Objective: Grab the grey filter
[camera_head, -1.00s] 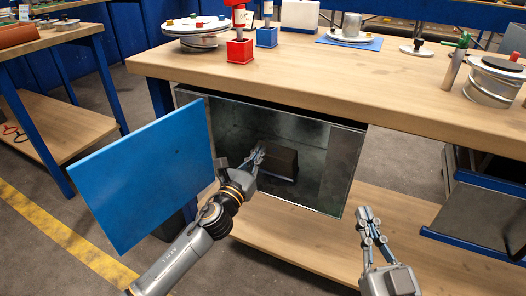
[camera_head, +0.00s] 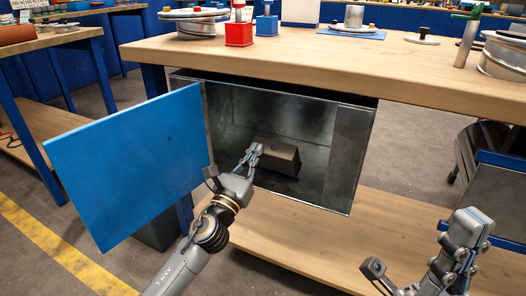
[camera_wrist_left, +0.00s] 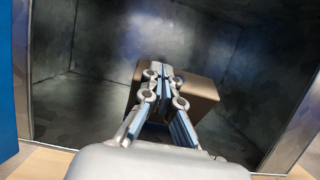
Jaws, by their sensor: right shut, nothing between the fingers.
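The grey filter (camera_head: 277,153) is a box-shaped, brownish-grey block inside an open metal cabinet (camera_head: 356,150) under the workbench. It also shows in the left wrist view (camera_wrist_left: 203,93), partly hidden behind my left fingers. My left gripper (camera_head: 255,150) is at the cabinet opening, in front of the filter and slightly left of it. In the left wrist view its fingertips (camera_wrist_left: 165,72) are together, with nothing visible between them. Whether they touch the filter is unclear. My right gripper (camera_head: 474,222) is shut and empty at the lower right, outside the cabinet.
A blue door (camera_head: 125,165) stands open at the cabinet's left. The wooden worktop (camera_head: 300,55) lies above it, holding red and blue blocks and round metal parts. A wooden lower shelf (camera_head: 300,240) runs below the cabinet. A dark cart (camera_head: 490,170) stands at the right.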

